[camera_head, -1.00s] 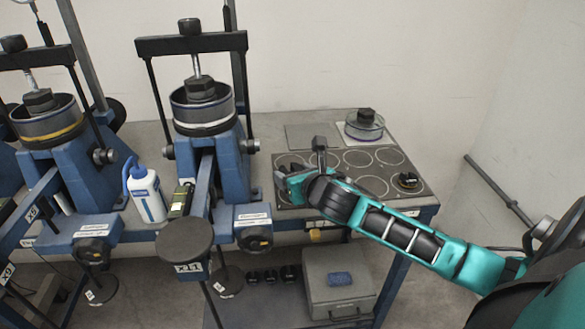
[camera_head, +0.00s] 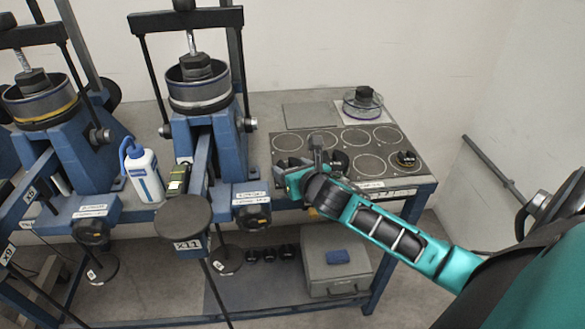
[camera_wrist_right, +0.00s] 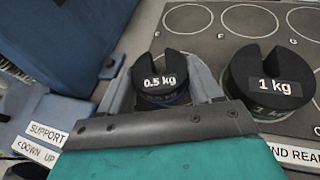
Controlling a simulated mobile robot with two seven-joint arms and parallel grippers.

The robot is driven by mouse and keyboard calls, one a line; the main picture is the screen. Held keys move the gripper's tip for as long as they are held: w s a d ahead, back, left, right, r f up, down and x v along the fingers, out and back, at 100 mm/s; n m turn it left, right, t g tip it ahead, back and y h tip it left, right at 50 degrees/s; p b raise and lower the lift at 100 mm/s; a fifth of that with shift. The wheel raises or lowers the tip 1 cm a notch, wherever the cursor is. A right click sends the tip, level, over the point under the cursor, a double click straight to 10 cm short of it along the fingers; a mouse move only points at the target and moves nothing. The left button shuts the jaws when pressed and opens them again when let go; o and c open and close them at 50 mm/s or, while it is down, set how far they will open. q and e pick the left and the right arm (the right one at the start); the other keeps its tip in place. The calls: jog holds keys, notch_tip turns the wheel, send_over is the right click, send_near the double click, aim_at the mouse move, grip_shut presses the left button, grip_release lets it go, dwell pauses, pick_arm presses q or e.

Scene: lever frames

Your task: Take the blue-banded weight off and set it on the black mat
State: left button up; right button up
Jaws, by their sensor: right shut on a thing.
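My right gripper (camera_head: 304,165) is over the front left part of the black mat (camera_head: 415,172), which has pale circles. In the right wrist view its fingers (camera_wrist_right: 164,82) close around a black slotted weight (camera_wrist_right: 158,64) marked 0.5 kg. A dull bluish band shows low on this weight's side, partly hidden by the gripper. I cannot tell whether the weight touches the mat. A black slotted weight marked 1 kg (camera_wrist_right: 272,85) stands right of it, with a dull greenish band below. My left gripper is out of view.
A clear round dish with a black knob (camera_head: 363,101) is behind the mat. Blue lever frames (camera_head: 205,135) and a white bottle (camera_head: 145,175) stand left. Several mat circles are bare.

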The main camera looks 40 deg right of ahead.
jog(key=shift+f, duration=0.35)
dwell(0.5)
jog(key=o, duration=1.3)
jog(key=shift+f, duration=0.2)
jog(key=v, duration=1.3)
jog(key=shift+r, duration=0.2)
jog(key=shift+w, duration=0.1)
